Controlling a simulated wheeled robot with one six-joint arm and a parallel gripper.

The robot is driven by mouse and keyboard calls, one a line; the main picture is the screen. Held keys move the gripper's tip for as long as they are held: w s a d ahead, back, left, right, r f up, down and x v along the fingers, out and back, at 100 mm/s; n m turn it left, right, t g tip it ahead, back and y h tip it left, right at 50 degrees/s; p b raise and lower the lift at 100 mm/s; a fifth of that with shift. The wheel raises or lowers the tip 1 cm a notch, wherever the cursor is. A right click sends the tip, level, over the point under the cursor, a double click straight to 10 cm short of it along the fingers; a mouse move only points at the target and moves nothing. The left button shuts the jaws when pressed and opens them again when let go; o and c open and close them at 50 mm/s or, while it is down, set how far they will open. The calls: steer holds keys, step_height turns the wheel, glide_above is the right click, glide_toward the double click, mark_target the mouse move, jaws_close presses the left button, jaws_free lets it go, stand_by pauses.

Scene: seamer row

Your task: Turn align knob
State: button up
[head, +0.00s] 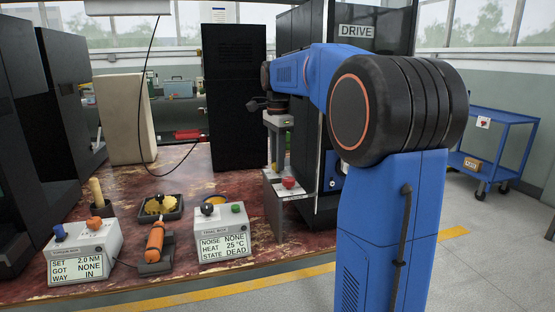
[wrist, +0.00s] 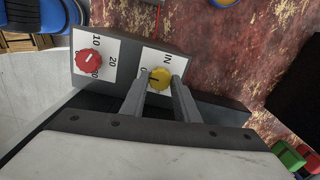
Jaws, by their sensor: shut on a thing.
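In the wrist view, my gripper (wrist: 160,84) is shut on a small yellow knob (wrist: 158,74), with one finger on each side of it. The knob has a dark pointer line and sits on a pale plate marked "IN"; another mark is partly hidden by a finger. A red knob (wrist: 89,61) with a white pointer sits on the neighbouring plate, marked with numbers including 10 and 20. The red knob also shows in the head view (head: 289,182). No plate reading "align" is legible. My gripper's fingers cannot be made out in the head view.
The dark DRIVE cabinet (head: 375,30) stands behind my arm; a blue cart (head: 495,130) is at right.

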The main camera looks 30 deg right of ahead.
steer(key=m, duration=0.5)
steer(key=shift+m, duration=0.4)
steer(key=m, duration=0.5)
steer(key=shift+m, duration=0.3)
steer(key=o, duration=1)
steer(key=shift+r, duration=0.1)
step_height(320, 180, up, 17)
steer(key=shift+r, duration=0.1)
